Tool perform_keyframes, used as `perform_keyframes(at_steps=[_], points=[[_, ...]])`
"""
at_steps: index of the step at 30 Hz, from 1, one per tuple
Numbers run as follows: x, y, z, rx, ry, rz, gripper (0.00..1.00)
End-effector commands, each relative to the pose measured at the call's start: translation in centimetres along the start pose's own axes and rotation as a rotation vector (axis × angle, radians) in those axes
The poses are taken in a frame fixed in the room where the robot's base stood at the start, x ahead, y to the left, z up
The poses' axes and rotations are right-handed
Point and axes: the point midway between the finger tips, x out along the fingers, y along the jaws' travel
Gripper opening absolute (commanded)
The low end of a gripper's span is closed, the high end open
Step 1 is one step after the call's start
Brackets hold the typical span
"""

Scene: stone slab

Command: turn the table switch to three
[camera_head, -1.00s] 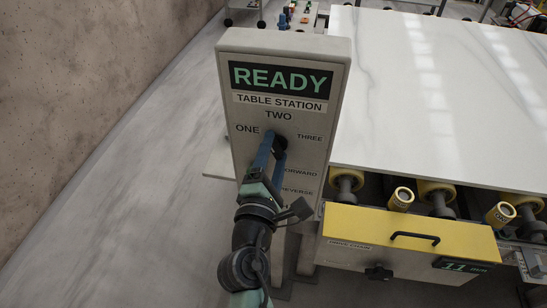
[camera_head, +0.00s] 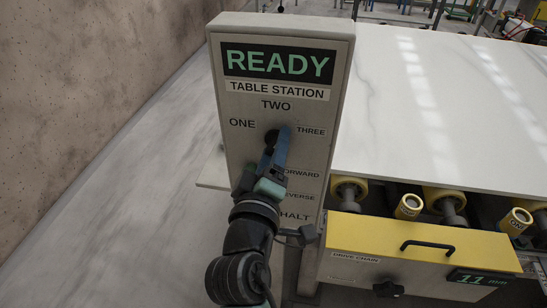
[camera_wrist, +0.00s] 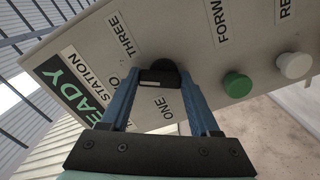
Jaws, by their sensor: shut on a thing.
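The table switch is a round black knob (camera_head: 271,137) on the front of the grey table station panel (camera_head: 240,150). The labels ONE, TWO and THREE are set around it. In the wrist view the knob (camera_wrist: 172,72) sits between the blue fingers of my gripper (camera_wrist: 158,88), which is shut on its raised bar. In the head view my gripper (camera_head: 277,146) reaches the knob from below, and its fingers cover part of it. The display reads READY (camera_head: 277,63).
In the wrist view a green button (camera_wrist: 237,85) and a white button (camera_wrist: 294,65) stand close beside my gripper. A white stone slab (camera_head: 420,110) on yellow rollers (camera_head: 348,190) lies to the right, above a yellow drive chain box (camera_head: 420,240). Floor is open at left.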

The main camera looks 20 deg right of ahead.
Motion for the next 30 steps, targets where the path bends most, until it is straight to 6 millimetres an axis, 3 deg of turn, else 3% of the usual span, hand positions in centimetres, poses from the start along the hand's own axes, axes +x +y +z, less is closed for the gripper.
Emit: perform_keyframes(at_steps=[15,30], points=[[-0.01,-0.41,0.34,0.411,-0.001,-0.001,0.07],[0.00,-0.28,0.31,0.542,-0.003,-0.002,0.07]])
